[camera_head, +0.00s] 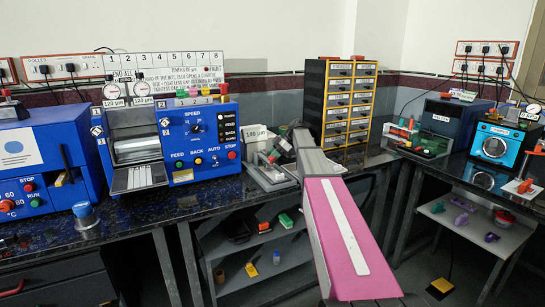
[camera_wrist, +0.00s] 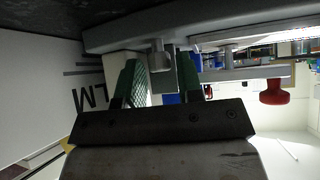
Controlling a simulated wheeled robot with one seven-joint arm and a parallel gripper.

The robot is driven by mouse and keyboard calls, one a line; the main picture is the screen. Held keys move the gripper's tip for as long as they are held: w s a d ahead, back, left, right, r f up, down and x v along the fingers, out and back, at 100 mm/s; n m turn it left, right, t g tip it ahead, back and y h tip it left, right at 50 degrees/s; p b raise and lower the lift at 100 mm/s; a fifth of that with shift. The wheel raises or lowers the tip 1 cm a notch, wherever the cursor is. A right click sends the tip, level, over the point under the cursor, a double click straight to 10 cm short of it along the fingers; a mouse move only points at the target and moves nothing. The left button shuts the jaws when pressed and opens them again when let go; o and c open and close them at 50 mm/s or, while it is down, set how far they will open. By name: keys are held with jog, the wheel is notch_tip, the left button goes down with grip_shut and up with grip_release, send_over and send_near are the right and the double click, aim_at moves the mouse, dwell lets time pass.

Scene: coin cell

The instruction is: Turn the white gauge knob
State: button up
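Two round white-faced gauges, a left one (camera_head: 112,91) and a right one (camera_head: 142,88), stand on top of the blue roller machine (camera_head: 203,145) in the head view. I cannot make out a white knob on either. Another white-faced gauge (camera_head: 533,109) is above the light-blue device at far right. In the wrist view my gripper (camera_wrist: 160,76) has its two green-padded fingers apart. A small grey metal block (camera_wrist: 160,56) shows between the fingertips; I cannot tell whether they touch it. In the head view my pink arm hides the gripper's fingers.
A red knob (camera_wrist: 277,91) shows beside the gripper in the wrist view. A black and yellow drawer cabinet (camera_head: 341,103) stands behind my arm. Small trays (camera_head: 266,174) sit beside the blue machine. A blue-capped cylinder (camera_head: 84,215) stands near the bench's front edge.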

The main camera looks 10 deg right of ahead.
grip_shut()
jog(key=shift+s+m+t, duration=0.3)
jog(key=shift+m+t, duration=0.4)
jog(key=shift+m, duration=0.3)
jog(key=shift+w+m+t, duration=0.1)
jog(key=shift+m+t, duration=0.4)
jog(key=shift+m, duration=0.1)
grip_release()
jog(key=v, duration=1)
jog(key=shift+d+r, duration=0.2)
jog(key=shift+r, duration=0.1)
